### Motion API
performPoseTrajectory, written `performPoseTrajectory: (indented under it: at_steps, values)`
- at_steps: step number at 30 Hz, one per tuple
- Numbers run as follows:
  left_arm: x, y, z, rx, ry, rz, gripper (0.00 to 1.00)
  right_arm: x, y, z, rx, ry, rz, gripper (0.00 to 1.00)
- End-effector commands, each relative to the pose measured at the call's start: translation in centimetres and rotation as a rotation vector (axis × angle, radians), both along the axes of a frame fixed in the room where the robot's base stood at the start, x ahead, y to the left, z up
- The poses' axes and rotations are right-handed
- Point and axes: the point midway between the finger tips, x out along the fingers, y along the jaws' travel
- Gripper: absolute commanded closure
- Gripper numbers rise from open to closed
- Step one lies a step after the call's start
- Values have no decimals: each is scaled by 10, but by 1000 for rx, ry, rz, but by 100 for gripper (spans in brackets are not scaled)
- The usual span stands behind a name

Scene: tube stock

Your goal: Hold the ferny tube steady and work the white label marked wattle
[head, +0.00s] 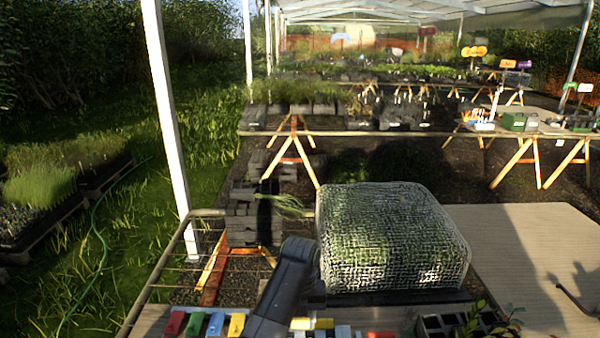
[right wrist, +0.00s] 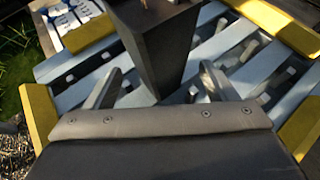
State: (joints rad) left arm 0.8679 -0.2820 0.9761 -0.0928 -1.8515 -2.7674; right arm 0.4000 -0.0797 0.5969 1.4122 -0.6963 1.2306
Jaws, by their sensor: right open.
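My left gripper (head: 297,250) shows dark and foreshortened at the bottom centre of the head view. Its fingers cannot be made out. Green ferny foliage (head: 288,206) shows just above it, beside a dark upright shape; I cannot tell whether they are joined. In the right wrist view, a dark square tapered tube (right wrist: 160,50) rises out of the top of the picture; its plant is out of view. My right gripper (right wrist: 160,90) is open, one finger on each side of the tube's lower end, with gaps. Whether the white label marked wattle is in view cannot be told.
A blue-grey slatted rack (right wrist: 75,80) with yellow ends lies under the right gripper. White pieces (right wrist: 77,18) with unreadable marks lie at its upper left. A mesh-covered block of seedlings (head: 390,240) stands on the bench. The bench (head: 530,240) right of it is mostly clear.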

Motion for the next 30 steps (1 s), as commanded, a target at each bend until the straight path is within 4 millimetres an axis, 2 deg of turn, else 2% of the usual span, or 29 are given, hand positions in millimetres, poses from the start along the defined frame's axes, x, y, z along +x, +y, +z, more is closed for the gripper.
performPoseTrajectory:
  at_steps: [14,24,30]
  values:
    - [0,0,0,0,0,0,61,-22,-32,20,-9,1,-6,22]
    - [0,0,0,0,0,0,61,-42,-63,39,-9,1,-6,22]
    - [0,0,0,0,0,0,61,-49,-73,47,-8,3,-4,22]
